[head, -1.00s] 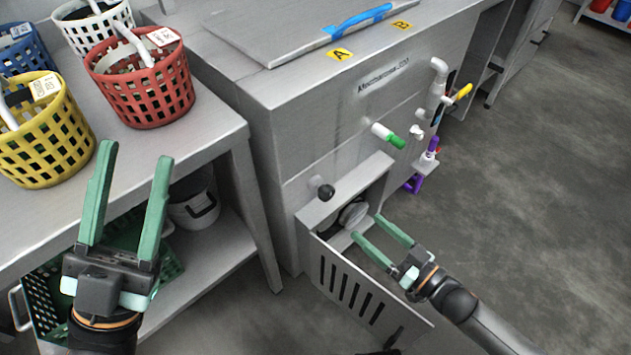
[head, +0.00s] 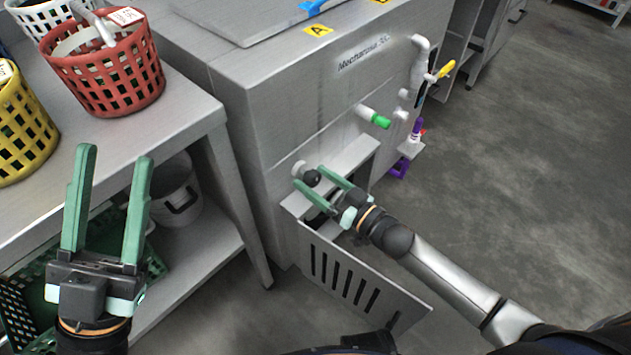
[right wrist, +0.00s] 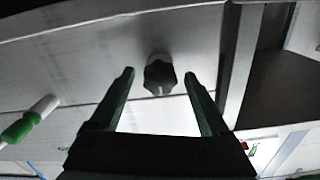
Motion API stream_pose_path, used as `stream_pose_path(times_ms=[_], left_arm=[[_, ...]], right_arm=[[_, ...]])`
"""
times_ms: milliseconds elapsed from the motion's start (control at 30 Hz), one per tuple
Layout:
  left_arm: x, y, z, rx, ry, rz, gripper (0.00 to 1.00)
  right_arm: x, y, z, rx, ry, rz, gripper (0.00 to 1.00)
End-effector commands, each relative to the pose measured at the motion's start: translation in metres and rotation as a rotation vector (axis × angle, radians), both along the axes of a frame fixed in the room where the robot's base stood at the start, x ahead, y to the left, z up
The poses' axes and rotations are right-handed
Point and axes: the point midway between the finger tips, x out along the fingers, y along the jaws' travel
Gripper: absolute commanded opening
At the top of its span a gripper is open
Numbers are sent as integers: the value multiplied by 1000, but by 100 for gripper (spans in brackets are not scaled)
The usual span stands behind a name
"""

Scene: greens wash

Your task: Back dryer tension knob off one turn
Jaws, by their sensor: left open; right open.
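The black tension knob (head: 311,177) sticks out of the grey machine's front, just above the open slotted panel. My right gripper (head: 307,180) is open, with its fingertips close to the knob. In the right wrist view the knob (right wrist: 160,74) is dark and lobed, ahead of and between the two open fingertips (right wrist: 157,82); whether they overlap its depth I cannot tell. My left gripper (head: 116,160) is open and empty, in front of the side table.
The slotted panel (head: 352,282) hangs open below the knob, under my right arm. A green-handled valve (head: 380,122) and a purple lever (head: 399,168) stick out to the right. Baskets, including a red one (head: 108,75), stand on the left table; a pot (head: 180,198) sits below it.

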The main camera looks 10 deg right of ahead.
Motion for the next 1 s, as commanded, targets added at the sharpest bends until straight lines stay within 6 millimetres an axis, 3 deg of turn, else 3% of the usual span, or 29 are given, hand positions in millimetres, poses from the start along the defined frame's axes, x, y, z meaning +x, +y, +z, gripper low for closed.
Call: stream_pose_path(times_ms=[367, 1000], left_arm=[[0, 0, -1, -2, 3, -2, 50], [-1, -1, -1, 5, -1, -6, 50]], right_arm=[[4, 2, 0, -1, 0, -1, 78], [3, 2, 0, -1, 0, 0, 6]])
